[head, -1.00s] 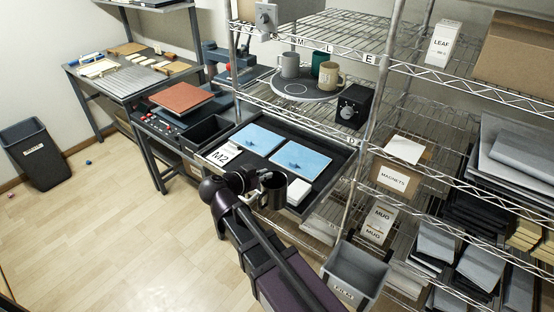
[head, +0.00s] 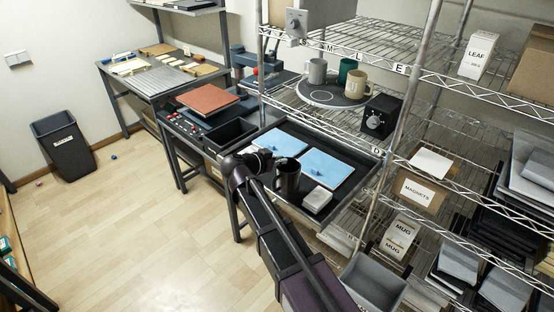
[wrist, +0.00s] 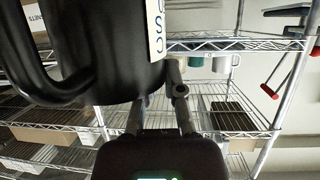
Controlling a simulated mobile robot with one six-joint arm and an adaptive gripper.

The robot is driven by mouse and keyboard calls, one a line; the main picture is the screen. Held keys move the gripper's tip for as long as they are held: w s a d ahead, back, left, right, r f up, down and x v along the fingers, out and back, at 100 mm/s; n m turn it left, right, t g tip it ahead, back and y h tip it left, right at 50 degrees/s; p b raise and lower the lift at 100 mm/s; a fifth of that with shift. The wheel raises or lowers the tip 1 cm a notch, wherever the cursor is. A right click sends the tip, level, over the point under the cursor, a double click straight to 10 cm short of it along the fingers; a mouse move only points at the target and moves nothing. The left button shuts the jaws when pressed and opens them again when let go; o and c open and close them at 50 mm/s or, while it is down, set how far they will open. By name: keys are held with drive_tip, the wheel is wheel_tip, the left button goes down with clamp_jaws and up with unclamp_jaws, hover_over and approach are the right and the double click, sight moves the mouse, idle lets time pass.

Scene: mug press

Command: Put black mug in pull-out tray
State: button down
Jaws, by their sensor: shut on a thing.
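The black mug (head: 288,180) is held by my gripper (head: 268,163) at the front part of the dark pull-out tray (head: 358,188). It appears upright; I cannot tell whether its base touches the tray. In the wrist view the mug (wrist: 115,55) fills the upper left, with its handle on the left and a lettered pale label on its right side. My gripper (wrist: 160,110) is shut on it, the fingers partly hidden behind the mug.
A round board (head: 335,95) with several mugs stands on the shelf above, beside a black box (head: 380,118). A grey bin (head: 375,278) stands at lower right.

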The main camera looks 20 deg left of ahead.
drive_tip(key=w, duration=0.1)
drive_tip(key=w+a, duration=0.2)
drive_tip(key=w, duration=0.1)
drive_tip(key=shift+w+a+f, duration=0.1)
drive_tip(key=shift+a+f, duration=0.05)
drive_tip(key=shift+f, duration=0.1)
drive_tip(key=f+b, duration=0.2)
drive_tip(key=w+f+b, duration=0.1)
drive_tip(key=b, duration=0.1)
drive_tip(key=shift+w+a+f, duration=0.1)
drive_tip(key=shift+a+f, duration=0.25)
drive_tip(key=shift+f, duration=0.1)
idle(0.4)
drive_tip(key=c, duration=0.8)
unclamp_jaws()
drive_tip(key=shift+o, duration=0.2)
drive_tip(key=p+v, duration=0.4)
drive_tip(key=v, duration=0.8)
drive_tip(key=shift+r+p, duration=0.25)
drive_tip(key=shift+p, duration=0.05)
